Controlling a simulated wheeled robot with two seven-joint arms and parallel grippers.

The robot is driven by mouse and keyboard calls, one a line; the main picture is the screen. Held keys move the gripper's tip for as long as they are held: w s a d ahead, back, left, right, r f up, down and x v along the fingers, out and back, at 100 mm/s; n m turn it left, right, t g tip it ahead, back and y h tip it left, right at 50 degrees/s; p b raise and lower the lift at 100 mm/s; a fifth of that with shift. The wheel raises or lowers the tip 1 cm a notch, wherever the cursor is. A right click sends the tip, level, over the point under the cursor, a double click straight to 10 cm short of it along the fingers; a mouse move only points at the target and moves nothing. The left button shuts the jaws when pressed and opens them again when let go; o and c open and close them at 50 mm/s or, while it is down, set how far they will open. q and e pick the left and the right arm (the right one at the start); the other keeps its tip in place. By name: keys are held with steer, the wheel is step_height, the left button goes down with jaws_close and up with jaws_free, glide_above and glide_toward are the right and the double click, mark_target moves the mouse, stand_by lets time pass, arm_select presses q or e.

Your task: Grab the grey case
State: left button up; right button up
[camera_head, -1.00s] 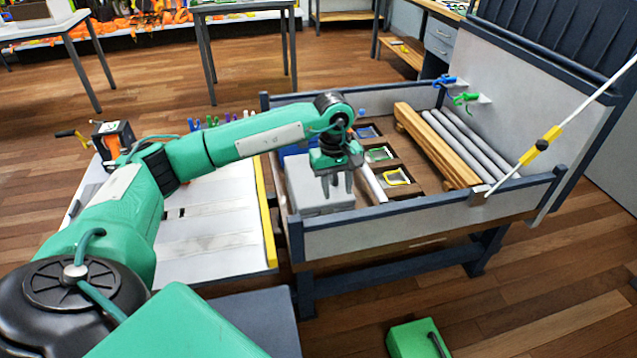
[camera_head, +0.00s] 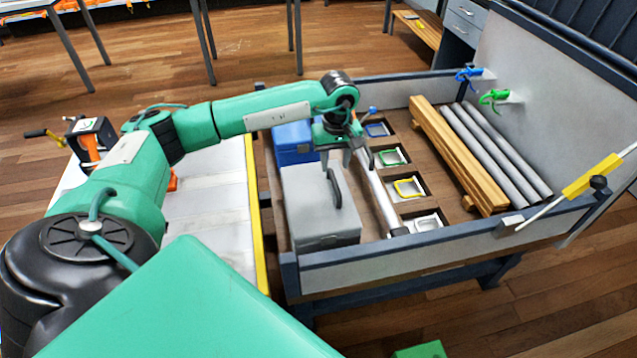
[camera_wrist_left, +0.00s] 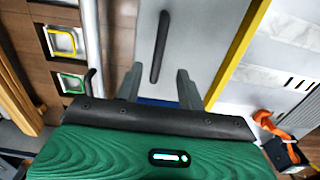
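The grey case (camera_head: 312,222) lies flat in the left part of the walled bench tray, with a dark bar handle (camera_head: 335,188) on its top. My left gripper (camera_head: 346,158) is open and empty above the case's far right part, fingers pointing down. In the left wrist view the case (camera_wrist_left: 203,32) fills the middle. Its handle (camera_wrist_left: 160,46) lies lengthwise, in line with the gap between my two spread fingers (camera_wrist_left: 159,84), and apart from them. My right gripper is not in view.
A blue case (camera_head: 293,145) stands just behind the grey one. A white tube (camera_head: 377,192) lies close on its right. Further right are recesses with coloured frames (camera_head: 409,188), wooden beams (camera_head: 458,160) and grey pipes (camera_head: 497,150). The tray's front wall (camera_head: 400,258) is raised.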

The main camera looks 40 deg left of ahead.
mark_target(335, 181)
arm_select(q)
steer(key=f, duration=0.9)
steer(key=shift+w+a, duration=0.1)
steer(key=shift+w, duration=0.15)
steer(key=shift+c, duration=0.5)
jaws_close()
stand_by(0.5)
